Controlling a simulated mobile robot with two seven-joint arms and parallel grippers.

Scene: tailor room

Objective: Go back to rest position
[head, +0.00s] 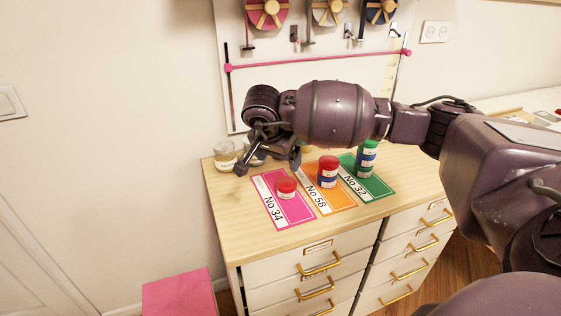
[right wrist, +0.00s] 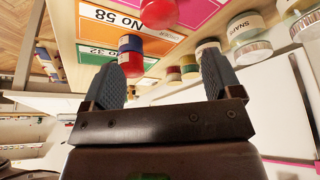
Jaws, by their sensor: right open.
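My right gripper (head: 268,166) is open and empty above the back left of the wooden cabinet top, its fingers pointing down; it also shows in the right wrist view (right wrist: 160,62). A low red-lidded jar (head: 286,188) stands on the pink No 34 mat (head: 291,212). A taller red-lidded jar with a blue band (head: 327,171) stands on the orange No 58 mat (head: 342,201). A green-capped container (head: 366,158) stands on the green No 32 mat (head: 378,187). My right gripper touches none of these. My left gripper is out of view.
A clear glass jar (head: 225,155) stands at the cabinet's back left, and more jars are partly hidden behind my arm. A pegboard (head: 232,110) with a pink rail and ribbon spools is on the wall. A pink stool (head: 180,293) stands left of the drawers.

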